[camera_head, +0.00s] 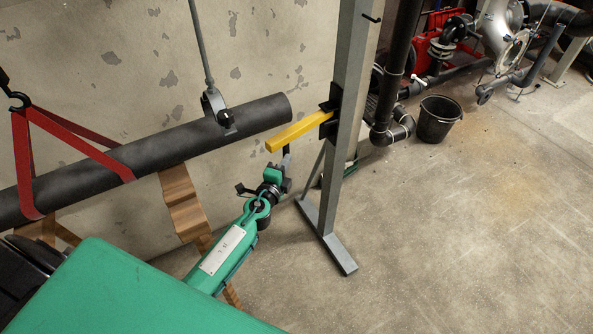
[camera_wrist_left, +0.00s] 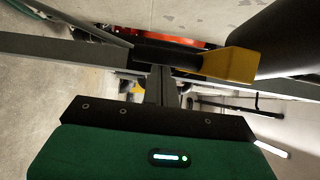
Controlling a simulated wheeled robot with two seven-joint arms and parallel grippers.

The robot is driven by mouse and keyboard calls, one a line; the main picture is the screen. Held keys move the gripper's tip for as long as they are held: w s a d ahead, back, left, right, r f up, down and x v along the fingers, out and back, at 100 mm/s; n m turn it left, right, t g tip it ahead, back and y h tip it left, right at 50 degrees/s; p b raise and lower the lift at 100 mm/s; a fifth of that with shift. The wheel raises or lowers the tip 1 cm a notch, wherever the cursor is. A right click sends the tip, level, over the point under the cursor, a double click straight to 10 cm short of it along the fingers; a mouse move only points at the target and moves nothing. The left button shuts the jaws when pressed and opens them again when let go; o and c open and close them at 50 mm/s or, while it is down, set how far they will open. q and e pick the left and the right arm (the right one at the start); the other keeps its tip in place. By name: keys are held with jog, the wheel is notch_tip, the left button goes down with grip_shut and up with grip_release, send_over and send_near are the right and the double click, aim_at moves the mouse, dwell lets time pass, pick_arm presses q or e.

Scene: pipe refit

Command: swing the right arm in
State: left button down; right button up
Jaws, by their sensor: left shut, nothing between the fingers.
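A yellow arm (camera_head: 295,132) juts from a black bracket (camera_head: 330,112) on a grey upright post (camera_head: 342,150). Its free end points left, close below the open end of a dark pipe (camera_head: 150,150) in the picture; I cannot tell whether they touch. My left gripper (camera_head: 287,158) is just below the yellow arm, shut and empty. In the left wrist view the gripper's fingers (camera_wrist_left: 161,88) are together, with the yellow arm (camera_wrist_left: 235,62) beyond them to the right and the pipe (camera_wrist_left: 285,38) at upper right. My right gripper is not in view.
Red slings (camera_head: 70,150) and a grey hanger with a clamp (camera_head: 217,108) hold the pipe. A wooden support (camera_head: 183,205) stands below it. The post's foot (camera_head: 328,237) lies on the floor. A black bucket (camera_head: 437,120) stands behind. The floor at right is clear.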

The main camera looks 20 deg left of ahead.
pick_arm(q)
jog(key=a, duration=0.1)
jog(key=w+a, duration=0.1)
jog(key=shift+a, duration=0.3)
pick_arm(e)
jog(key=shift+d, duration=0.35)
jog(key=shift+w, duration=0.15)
